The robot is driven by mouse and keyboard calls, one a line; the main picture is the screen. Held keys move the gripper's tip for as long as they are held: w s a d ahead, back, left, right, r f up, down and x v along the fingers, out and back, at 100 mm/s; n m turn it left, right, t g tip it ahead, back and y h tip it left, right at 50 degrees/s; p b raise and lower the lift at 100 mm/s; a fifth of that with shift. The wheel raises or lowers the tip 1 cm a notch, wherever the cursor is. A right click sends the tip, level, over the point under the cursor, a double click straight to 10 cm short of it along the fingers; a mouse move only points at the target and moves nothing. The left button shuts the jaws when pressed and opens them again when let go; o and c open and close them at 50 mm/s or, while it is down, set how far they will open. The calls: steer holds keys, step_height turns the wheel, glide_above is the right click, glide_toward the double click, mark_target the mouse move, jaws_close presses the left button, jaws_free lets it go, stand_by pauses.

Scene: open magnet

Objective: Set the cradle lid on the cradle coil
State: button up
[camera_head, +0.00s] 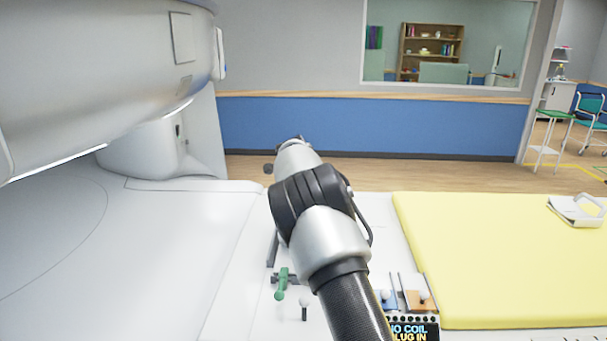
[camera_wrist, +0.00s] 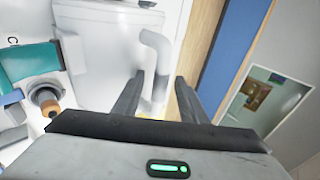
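A white piece with an open loop (camera_head: 576,211) lies at the right end of the yellow pad in the head view. I cannot tell whether it is the cradle coil or its lid. In the wrist view my gripper (camera_wrist: 159,78) has its two dark fingers apart, with a clear gap. A bent white tube (camera_wrist: 160,55) on a white body (camera_wrist: 108,70) shows beyond and between the fingertips. I see no contact with it and cannot tell what it belongs to. In the head view my gripper is hidden behind my arm.
The yellow pad (camera_head: 490,265) is otherwise largely bare. The large white scanner housing (camera_head: 95,65) overhangs the left. A green lever (camera_head: 281,284) and a "NO COIL PLUG IN" display (camera_head: 410,331) are near the front. A teal part (camera_wrist: 28,62) shows in the wrist view.

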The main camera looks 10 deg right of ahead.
steer(key=b+v, duration=0.2)
steer(key=v, duration=1.4)
steer(key=shift+r, duration=0.35)
steer(key=s+d+r+n+g+y+p, duration=0.1)
steer(key=s+d+r+n, duration=0.25)
steer(key=s, duration=0.65)
steer(key=s+d+r+n+g+y+p, duration=0.1)
steer(key=s+d+r+n+y+p, duration=0.2)
steer(key=s, duration=0.7)
steer(key=s+a+f+n+p, duration=0.1)
steer(key=s+f+n, duration=0.1)
steer(key=s+n, duration=0.5)
steer(key=s+a+f+n+g, duration=0.1)
steer(key=s+n, duration=0.6)
steer(key=s, duration=1.3)
steer(key=shift+f+h+p, duration=0.4)
steer(key=shift+f, duration=0.5)
steer(key=shift+a, duration=0.1)
